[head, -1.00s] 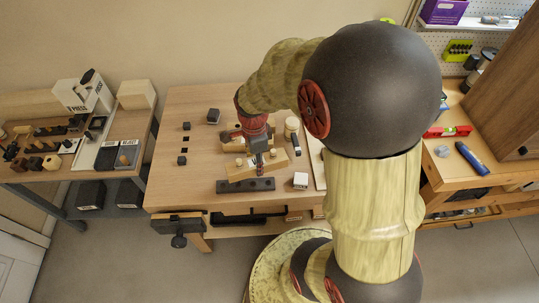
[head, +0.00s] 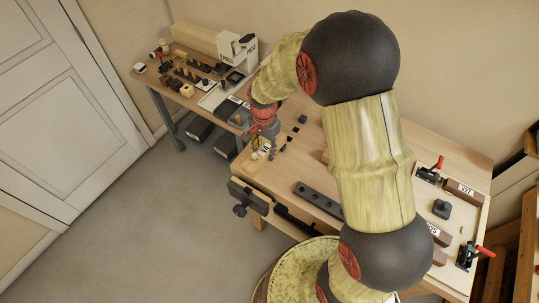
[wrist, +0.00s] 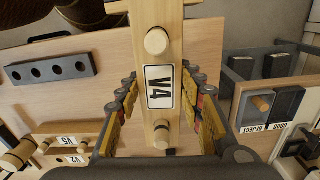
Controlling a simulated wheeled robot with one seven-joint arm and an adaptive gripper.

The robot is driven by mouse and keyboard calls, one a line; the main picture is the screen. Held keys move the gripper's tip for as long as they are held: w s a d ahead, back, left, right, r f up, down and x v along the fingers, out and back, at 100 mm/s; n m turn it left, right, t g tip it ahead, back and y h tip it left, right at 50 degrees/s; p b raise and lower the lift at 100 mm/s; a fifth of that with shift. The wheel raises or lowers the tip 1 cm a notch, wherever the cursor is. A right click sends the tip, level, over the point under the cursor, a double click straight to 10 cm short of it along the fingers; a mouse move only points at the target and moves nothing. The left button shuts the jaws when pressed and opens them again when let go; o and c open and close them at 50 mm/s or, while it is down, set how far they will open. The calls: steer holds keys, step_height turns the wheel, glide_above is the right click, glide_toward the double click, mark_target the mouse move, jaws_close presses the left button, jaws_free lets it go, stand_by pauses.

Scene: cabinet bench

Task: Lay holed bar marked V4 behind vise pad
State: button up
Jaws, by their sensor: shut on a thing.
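The pale wooden bar marked V4 (wrist: 150,20) has two round wooden pegs on its face. My gripper (wrist: 163,85) is shut on it, with one finger along each side. In the head view my gripper (head: 264,136) holds the bar (head: 264,151) over the left end of the bench, its height above the top unclear. The dark vise (head: 248,197) is at the bench's front left corner, in front of the bar. I cannot make out its pad separately.
A dark holed bar (head: 318,196) lies near the bench's front edge. Small dark blocks (head: 295,129) lie behind my gripper. The side table (head: 160,82) carries trays and a white press (head: 236,52). Red-handled clamps (head: 468,254) stand at the right.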

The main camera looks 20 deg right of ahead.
steer(key=shift+f+n, duration=0.1)
steer(key=shift+n, duration=0.3)
steer(key=b, duration=0.3)
glide_above(265, 170)
steer(key=shift+w+d+f, duration=0.1)
steer(key=shift+d+f, duration=0.05)
steer(key=shift+f, duration=1.9)
steer(key=shift+f+b, duration=0.55)
steer(key=shift+f, duration=0.4)
steer(key=shift+f+b, duration=0.35)
steer(key=shift+f, duration=1.4)
stand_by(1.2)
steer(key=o, duration=1.5)
steer(key=shift+o, duration=0.8)
steer(key=shift+r, duration=0.1)
